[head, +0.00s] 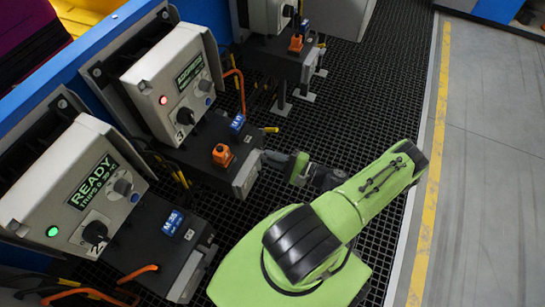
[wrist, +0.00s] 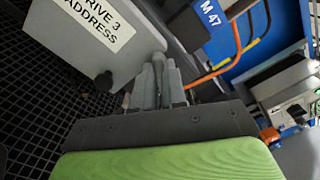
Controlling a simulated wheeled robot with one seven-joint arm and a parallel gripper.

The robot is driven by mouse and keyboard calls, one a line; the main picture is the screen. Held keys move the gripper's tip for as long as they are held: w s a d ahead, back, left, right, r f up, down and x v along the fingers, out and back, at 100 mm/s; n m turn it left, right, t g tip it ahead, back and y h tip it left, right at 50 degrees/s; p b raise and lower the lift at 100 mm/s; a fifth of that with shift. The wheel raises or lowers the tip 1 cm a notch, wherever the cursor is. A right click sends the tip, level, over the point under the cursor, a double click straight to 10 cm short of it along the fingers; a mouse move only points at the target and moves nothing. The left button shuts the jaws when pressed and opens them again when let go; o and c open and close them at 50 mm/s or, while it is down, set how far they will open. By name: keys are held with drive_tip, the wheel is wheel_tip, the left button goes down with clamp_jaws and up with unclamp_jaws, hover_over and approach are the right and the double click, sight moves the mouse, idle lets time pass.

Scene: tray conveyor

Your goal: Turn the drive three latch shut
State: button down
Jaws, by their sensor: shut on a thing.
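The drive three address box (wrist: 85,35), a light grey cover with a "DRIVE 3 ADDRESS" label, fills the upper left of the wrist view. In the head view the grey box (head: 246,178) is on the front end of the middle drive's dark base. My gripper (wrist: 157,72) is shut at the box's side edge, its grey fingers close together on the latch, which they mostly hide. How far the latch is turned cannot be told. In the head view my gripper (head: 268,157) reaches the box from the right.
The middle control unit (head: 168,80) has a lit red lamp; the nearer unit (head: 75,195) shows READY and a green lamp. An orange connector (head: 222,155) and blue M tag (head: 237,124) stand on the middle base. A yellow-lined floor (head: 470,160) lies clear at right.

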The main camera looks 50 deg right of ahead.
drive_tip(key=n, duration=0.5)
drive_tip(key=shift+f+n, duration=0.15)
drive_tip(key=shift+n, duration=0.55)
drive_tip(key=c, duration=1.2)
unclamp_jaws()
drive_tip(key=v, duration=1.5)
drive_tip(key=shift+s, duration=0.4)
